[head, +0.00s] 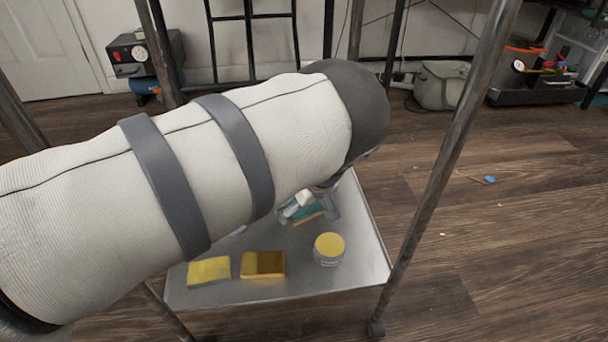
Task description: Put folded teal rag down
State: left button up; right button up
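My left arm comes in from the left and crosses most of the view, hiding part of the metal table (350,276). My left gripper (312,206) shows only in part below the end of the arm, low over the table's far half. A small teal patch, which looks like the folded teal rag (308,212), is at the gripper's fingers. Whether the fingers are closed on it or apart from it is too small and too covered to tell. A pale piece and an orange edge show beside the teal patch. My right gripper is not in view.
On the table's front half are a yellow sponge-like block (208,271), a darker yellow-brown block (263,264) and a round tin with a yellow top (329,248). Bare metal lies right of the tin. Dark posts (445,165) stand around the table.

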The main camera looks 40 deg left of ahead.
pick_arm(q)
jog(key=p+v, duration=0.5)
jog(key=v, duration=0.7)
jog(key=shift+r, duration=0.25)
jog(key=shift+f, duration=0.1)
